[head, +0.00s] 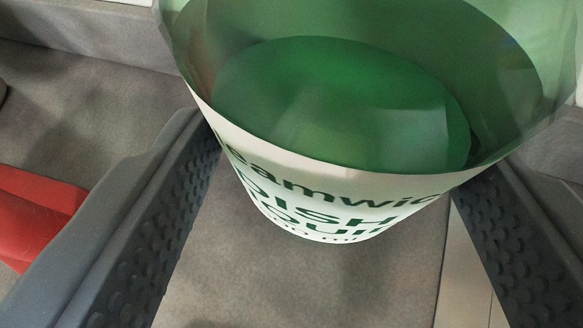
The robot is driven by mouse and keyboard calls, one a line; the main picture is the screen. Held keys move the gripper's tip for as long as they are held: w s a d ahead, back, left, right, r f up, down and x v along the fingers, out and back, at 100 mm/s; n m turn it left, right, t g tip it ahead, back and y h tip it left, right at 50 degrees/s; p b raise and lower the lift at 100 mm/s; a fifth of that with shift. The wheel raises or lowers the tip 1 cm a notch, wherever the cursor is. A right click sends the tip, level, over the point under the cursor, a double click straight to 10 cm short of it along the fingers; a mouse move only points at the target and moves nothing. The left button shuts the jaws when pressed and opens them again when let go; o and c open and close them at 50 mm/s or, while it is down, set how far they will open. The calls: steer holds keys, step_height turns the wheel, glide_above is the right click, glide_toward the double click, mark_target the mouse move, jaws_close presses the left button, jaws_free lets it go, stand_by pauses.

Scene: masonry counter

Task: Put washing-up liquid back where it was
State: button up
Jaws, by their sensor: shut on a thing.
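The washing-up liquid (330,190) is a green see-through bottle with a white label in green lettering, part of which reads "DISH". It fills the upper middle of the head view, very close to the camera, and its upper part is cut off by the picture's top edge. My gripper (335,205) is shut on it, with one dark studded finger on its left side and the other on its right. Grey counter surface shows below the bottle. I cannot tell whether the bottle's base touches it.
A red object (35,215) lies at the left edge, partly hidden by my left finger. A raised grey masonry ledge (100,38) runs along the back left. The grey counter (85,100) between them is clear. A dark object (2,90) just shows at the far left edge.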

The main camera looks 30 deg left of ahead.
step_height(320, 180, down, 2)
steer(key=shift+f, duration=0.1)
steer(key=o, duration=1.2)
steer(key=shift+s, duration=0.1)
steer(key=v, duration=1.2)
steer(key=shift+p, duration=0.45)
